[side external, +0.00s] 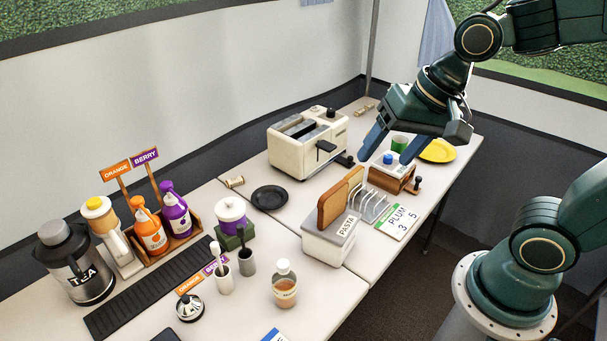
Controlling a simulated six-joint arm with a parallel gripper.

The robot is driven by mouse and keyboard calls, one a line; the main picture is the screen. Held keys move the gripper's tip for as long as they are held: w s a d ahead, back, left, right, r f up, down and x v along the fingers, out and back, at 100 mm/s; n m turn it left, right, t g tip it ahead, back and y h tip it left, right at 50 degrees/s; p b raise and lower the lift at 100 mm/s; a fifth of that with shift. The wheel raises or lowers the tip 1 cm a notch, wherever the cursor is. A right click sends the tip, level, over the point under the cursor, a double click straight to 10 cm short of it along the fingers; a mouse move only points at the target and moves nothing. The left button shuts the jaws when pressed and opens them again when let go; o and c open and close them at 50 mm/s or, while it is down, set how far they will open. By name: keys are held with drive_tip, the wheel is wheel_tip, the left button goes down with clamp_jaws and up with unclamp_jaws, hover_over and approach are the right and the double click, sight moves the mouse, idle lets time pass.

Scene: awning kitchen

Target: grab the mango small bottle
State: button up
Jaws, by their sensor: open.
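A small clear bottle (285,287) with a pale cap and amber contents stands upright near the table's front edge in the side view. Its label is too small to read, so I cannot tell whether it is the mango one. My gripper (387,156) is open, pointing down at the right part of the table, far from this bottle. A blue-topped item (391,158) and a green item (400,141) show between or behind its fingers. I cannot tell whether the fingers touch either.
A toaster (307,142), a pasta box (331,240), a wire rack (371,206) and a yellow plate (437,151) stand around my gripper. Orange (151,234) and purple (176,215) pump bottles, a tea urn (75,265) and a black mat (150,290) fill the left.

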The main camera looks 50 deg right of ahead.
drive_tip(key=w+a+f+m+g+y, duration=0.1)
drive_tip(key=w+a+f+m+y, duration=0.1)
drive_tip(key=w+a+f+m, duration=0.4)
drive_tip(key=m+g+y, duration=0.1)
drive_tip(key=m+g, duration=0.1)
drive_tip(key=m, duration=0.7)
approach(280, 274)
drive_tip(key=shift+d+v, duration=0.15)
drive_tip(key=shift+v, duration=0.6)
drive_tip(key=shift+d+v, duration=0.2)
drive_tip(key=shift+v, duration=0.55)
drive_tip(key=shift+f, duration=0.1)
drive_tip(key=shift+x, duration=4.3)
drive_tip(key=shift+a+f, duration=0.1)
drive_tip(key=shift+f, duration=0.05)
drive_tip(key=shift+x, duration=2.45)
drive_tip(key=c, duration=1.3)
